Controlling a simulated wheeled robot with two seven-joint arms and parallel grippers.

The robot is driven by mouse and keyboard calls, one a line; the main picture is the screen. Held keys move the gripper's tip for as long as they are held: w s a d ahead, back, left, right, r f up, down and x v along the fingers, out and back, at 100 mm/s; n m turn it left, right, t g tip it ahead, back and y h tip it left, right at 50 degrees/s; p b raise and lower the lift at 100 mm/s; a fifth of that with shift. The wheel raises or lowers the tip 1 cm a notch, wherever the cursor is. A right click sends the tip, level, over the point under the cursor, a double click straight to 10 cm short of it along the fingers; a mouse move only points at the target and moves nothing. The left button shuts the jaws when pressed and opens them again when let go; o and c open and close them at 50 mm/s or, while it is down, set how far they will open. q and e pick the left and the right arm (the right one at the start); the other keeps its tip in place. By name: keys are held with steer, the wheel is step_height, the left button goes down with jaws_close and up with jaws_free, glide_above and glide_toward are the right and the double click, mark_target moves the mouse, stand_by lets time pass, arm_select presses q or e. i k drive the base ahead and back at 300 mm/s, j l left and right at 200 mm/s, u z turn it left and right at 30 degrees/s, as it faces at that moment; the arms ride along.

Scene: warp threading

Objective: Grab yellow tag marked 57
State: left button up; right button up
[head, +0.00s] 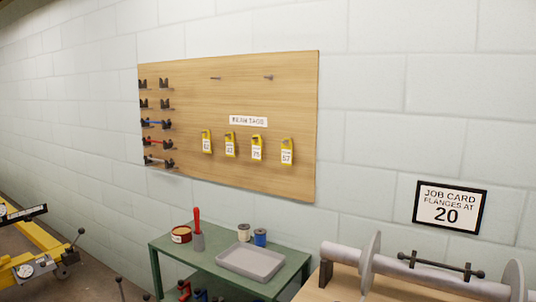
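The yellow tag marked 57 (287,152) hangs on the wooden wall board (225,90). It is the rightmost of several yellow tags in a row below the "BEAM TAGS" label. The tag (257,148) to its left seems to read 75. Further left hang a tag (230,144) that seems to read 42 and a tag (207,142) whose number is hard to read. Neither of my grippers shows in the head view.
A flanged roller (420,270) stands at right. Yellow machinery (32,240) is at left. A job card (449,207) hangs on the wall.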

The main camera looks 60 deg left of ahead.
mark_target(286, 152)
steer(key=u, duration=2.05)
steer(key=j+z, duration=0.1)
steer(key=z, duration=0.8)
steer(key=i+j+z, duration=0.1)
steer(key=j+z, duration=0.3)
steer(key=j, duration=0.15)
steer(key=j+z, duration=0.45)
steer(key=j, duration=0.15)
steer(key=k+j+z, duration=0.1)
steer(key=j+z, duration=0.3)
steer(key=j, duration=0.2)
steer(key=k+j, duration=0.1)
steer(key=j, duration=0.35)
steer(key=k+j, duration=0.1)
steer(key=j, duration=0.35)
steer(key=k+j+z, duration=0.1)
steer(key=j, duration=0.35)
steer(key=k+j, duration=0.1)
steer(key=j, duration=0.3)
steer(key=k+j+z, duration=0.1)
steer(key=j, duration=0.35)
